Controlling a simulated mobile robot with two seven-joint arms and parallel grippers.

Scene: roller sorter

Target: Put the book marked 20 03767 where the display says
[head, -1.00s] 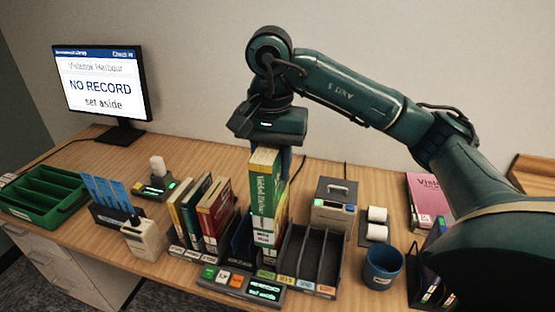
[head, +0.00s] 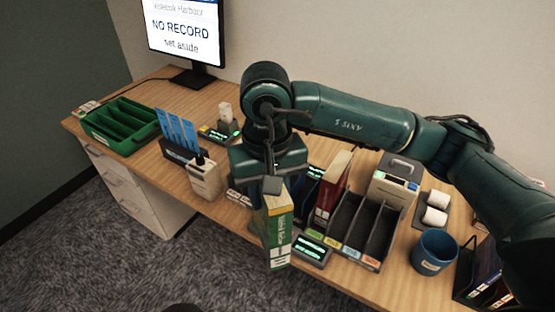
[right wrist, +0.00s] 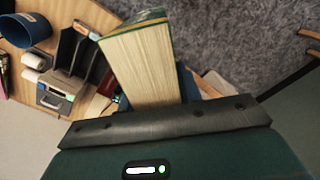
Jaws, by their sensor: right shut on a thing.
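The display (head: 183,30) reads "NO RECORD" and "set aside" under a title line ending in "Harbour". My right gripper (head: 270,188) is shut on a green-and-white book (head: 279,228) with a yellow edge. The book hangs upright below it, in front of the desk's front edge. Its number is too small to read. In the right wrist view the book's pale page block (right wrist: 142,66) sticks out beyond the gripper, whose fingers are mostly hidden. My left gripper is not in view.
A green tray (head: 112,140) with empty compartments stands at the left. A dark slotted sorter (head: 381,231) is right of the held book, with a red book (head: 328,196) in it. A blue cup (head: 434,252) stands further right.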

